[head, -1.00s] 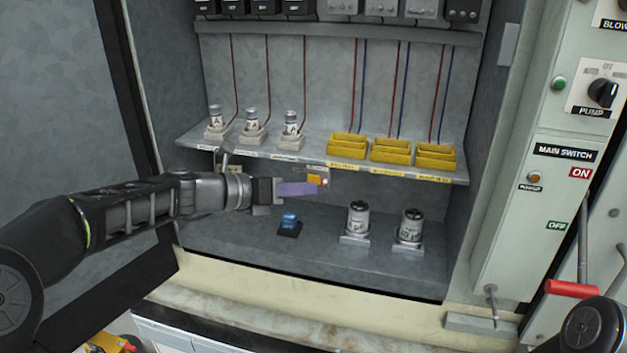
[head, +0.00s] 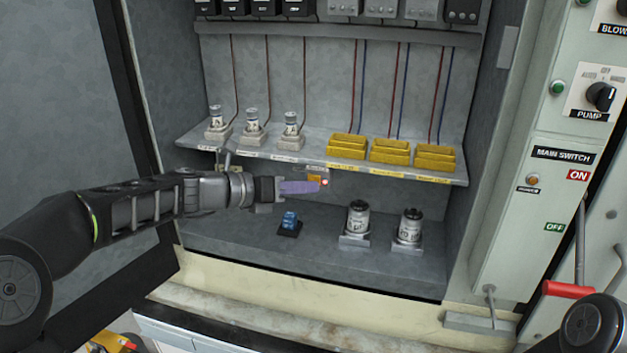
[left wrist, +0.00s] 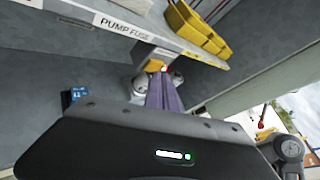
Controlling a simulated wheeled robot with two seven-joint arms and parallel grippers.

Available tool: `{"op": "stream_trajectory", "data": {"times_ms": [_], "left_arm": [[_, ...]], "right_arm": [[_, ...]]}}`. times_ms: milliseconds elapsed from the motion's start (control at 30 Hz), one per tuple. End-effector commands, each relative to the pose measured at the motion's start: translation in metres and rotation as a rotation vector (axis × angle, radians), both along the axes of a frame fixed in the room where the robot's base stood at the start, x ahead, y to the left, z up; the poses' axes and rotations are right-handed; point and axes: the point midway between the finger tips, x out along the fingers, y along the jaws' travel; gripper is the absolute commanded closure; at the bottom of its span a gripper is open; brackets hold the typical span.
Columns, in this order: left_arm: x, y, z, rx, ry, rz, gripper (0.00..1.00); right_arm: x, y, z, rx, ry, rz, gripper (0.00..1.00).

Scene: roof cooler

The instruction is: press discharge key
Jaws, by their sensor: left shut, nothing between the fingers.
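An orange-yellow key block (head: 314,179) with a small lit red spot beside it hangs below the front edge of the shelf. I read no label naming it as the discharge key. It also shows in the left wrist view (left wrist: 155,63), just beyond the fingertips. My left gripper (head: 321,186) is shut and empty, its purple fingers pointing right in the head view. Its fingertips overlap the lower part of the block. In the left wrist view the fingers (left wrist: 161,84) reach up to the block. I cannot tell whether they touch it. My right gripper is out of view.
The shelf (head: 310,160) carries white fuses (head: 252,122) and yellow holders (head: 390,152). On the cabinet floor stand a blue component (head: 289,222) and two cylindrical capacitors (head: 357,222). The right panel has a main switch with a red handle (head: 568,290).

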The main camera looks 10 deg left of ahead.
Motion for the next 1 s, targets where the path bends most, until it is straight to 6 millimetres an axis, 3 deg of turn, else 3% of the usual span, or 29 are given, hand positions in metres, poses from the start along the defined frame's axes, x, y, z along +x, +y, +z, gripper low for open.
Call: {"op": "stream_trajectory", "data": {"times_ms": [1000], "left_arm": [[0.007,-0.0003,0.0002,0.0,0.0,0.0,1.0]], "right_arm": [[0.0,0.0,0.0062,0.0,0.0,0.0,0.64]]}}
